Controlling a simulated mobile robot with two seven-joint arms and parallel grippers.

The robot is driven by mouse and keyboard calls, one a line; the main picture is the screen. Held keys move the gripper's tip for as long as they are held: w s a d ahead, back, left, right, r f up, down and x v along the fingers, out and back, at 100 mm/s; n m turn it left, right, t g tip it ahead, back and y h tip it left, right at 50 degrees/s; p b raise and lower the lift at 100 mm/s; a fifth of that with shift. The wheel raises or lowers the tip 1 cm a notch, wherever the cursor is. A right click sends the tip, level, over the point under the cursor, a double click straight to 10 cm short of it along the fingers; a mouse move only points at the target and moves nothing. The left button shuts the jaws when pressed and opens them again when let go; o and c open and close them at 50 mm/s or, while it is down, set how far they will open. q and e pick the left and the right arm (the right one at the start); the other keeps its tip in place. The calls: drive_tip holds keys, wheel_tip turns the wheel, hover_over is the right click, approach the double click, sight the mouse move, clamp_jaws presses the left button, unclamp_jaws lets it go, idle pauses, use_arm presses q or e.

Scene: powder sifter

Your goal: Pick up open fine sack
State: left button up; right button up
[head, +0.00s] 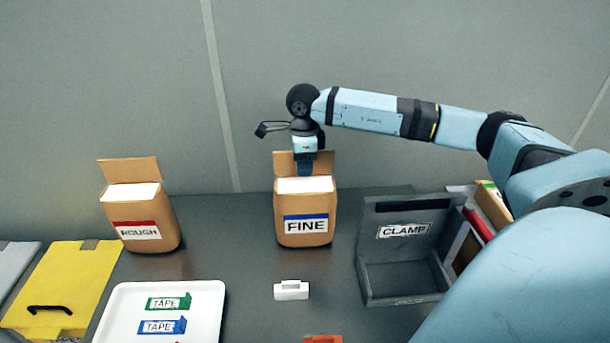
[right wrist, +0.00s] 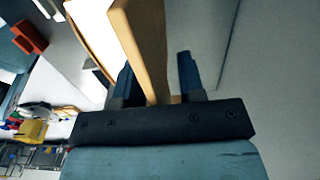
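The open fine sack (head: 305,232) is a brown bag with a blue-striped FINE label, standing upright on the dark table in the head view. Its top is open, with white contents showing and a back flap (head: 322,163) raised. My right gripper (head: 305,170) points down at this flap. In the right wrist view the flap (right wrist: 150,45) stands between the two fingers of my right gripper (right wrist: 158,72), which are apart. A gap shows between the flap and the right-hand finger. My left gripper is not in view.
A sack labelled ROUGH (head: 150,222) stands at the left. A white tray (head: 210,325) holds tape boxes. A small white block (head: 291,290) lies in front of the fine sack. A grey CLAMP bin (head: 405,296) stands to the right. A yellow folder-like box (head: 70,280) is far left.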

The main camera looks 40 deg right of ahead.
drive_tip(key=shift+c, duration=0.4)
clamp_jaws()
drive_tip(key=shift+r, duration=0.1)
idle(0.8)
